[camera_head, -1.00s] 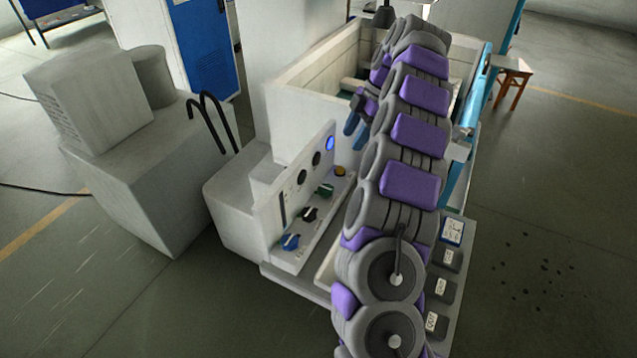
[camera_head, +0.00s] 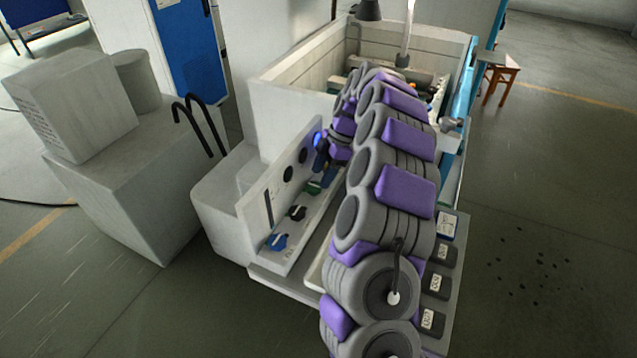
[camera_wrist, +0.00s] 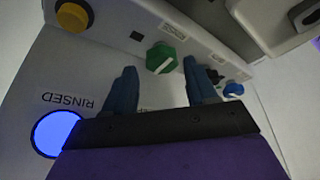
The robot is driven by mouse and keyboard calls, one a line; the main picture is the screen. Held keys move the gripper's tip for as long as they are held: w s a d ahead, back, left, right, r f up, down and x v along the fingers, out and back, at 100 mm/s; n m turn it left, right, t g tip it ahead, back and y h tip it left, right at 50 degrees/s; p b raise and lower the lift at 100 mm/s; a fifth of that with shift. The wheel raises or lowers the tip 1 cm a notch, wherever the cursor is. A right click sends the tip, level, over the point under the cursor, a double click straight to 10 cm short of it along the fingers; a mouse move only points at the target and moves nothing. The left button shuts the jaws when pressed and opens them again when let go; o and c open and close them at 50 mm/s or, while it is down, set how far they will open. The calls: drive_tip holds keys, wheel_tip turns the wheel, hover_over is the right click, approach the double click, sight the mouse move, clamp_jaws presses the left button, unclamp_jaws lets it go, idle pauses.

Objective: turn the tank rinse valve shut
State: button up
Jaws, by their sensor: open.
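A row of valve knobs stands on the ledge of the white panel: a green knob (camera_head: 314,187), a black knob (camera_head: 296,212) and a blue knob (camera_head: 276,242). No readable label tells which is the tank rinse valve. My gripper (camera_head: 320,165) is at the panel, close to the green knob. In the wrist view, my gripper (camera_wrist: 160,66) is open, with its two blue fingers apart and the green knob (camera_wrist: 161,57) showing between and just beyond their tips. The black knob (camera_wrist: 214,76) is partly behind the right finger. I cannot tell whether a finger touches anything.
The upright panel (camera_head: 255,208) rises behind the knobs. The open white tank (camera_head: 290,75) is behind. A grey block with black hooked handles (camera_head: 200,120) stands left.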

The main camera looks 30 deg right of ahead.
sight(315, 185)
drive_tip(key=shift+x, duration=1.2)
drive_tip(key=shift+a+f, duration=0.3)
drive_tip(key=shift+a, duration=0.3)
drive_tip(key=shift+d, duration=0.1)
drive_tip(key=shift+d, duration=0.2)
drive_tip(key=c, duration=0.3)
drive_tip(key=shift+a, duration=0.1)
drive_tip(key=c, duration=0.5)
